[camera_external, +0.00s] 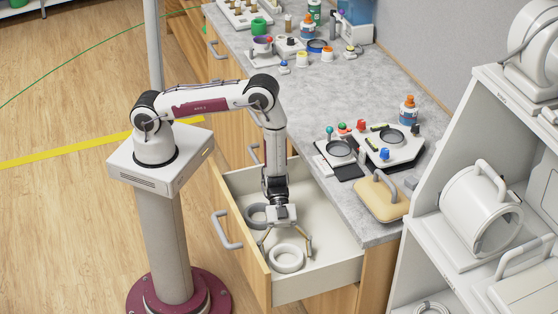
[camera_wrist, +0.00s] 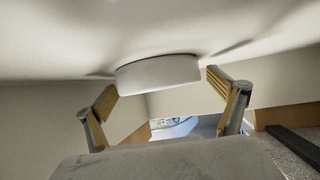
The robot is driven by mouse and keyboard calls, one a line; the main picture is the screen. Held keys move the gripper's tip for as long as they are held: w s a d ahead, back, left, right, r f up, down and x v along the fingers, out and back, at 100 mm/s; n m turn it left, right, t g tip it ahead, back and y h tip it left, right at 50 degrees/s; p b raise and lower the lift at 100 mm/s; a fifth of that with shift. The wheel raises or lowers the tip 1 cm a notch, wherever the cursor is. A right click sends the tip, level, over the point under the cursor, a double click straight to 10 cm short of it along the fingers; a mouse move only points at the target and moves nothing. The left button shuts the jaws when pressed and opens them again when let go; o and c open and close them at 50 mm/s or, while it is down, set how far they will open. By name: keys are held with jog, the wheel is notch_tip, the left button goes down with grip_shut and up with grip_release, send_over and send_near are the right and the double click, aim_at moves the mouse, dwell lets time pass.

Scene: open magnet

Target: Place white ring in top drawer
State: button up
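The white ring (camera_external: 286,268) lies flat on the floor of the open top drawer (camera_external: 318,287), near the drawer's front right part. In the wrist view the white ring (camera_wrist: 158,74) shows as a pale curved band between my fingers. My gripper (camera_external: 286,251) points down into the drawer just behind and above the white ring. Its fingers are spread wide; in the wrist view my gripper (camera_wrist: 162,84) is open with nothing clamped between the pads. Whether a fingertip touches the ring cannot be told.
A dark grey ring (camera_external: 256,214) lies in the drawer behind my gripper, partly hidden by my arm. The drawer walls stand close around. The grey counter (camera_external: 340,100) holds bottles, a black-and-white tray and a tan handled block (camera_external: 380,200). White shelves (camera_external: 440,240) stand at right.

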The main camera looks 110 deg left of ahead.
jog(key=shift+r, duration=0.15)
jog(key=shift+s+a+r, duration=0.1)
jog(key=shift+a+r, duration=0.05)
jog(key=shift+a, duration=0.05)
jog(key=v, duration=1.1)
jog(key=shift+s+a+r, duration=0.1)
jog(key=shift+s+a, duration=0.05)
jog(key=shift+s, duration=0.05)
jog(key=shift+w, duration=0.1)
dwell(0.7)
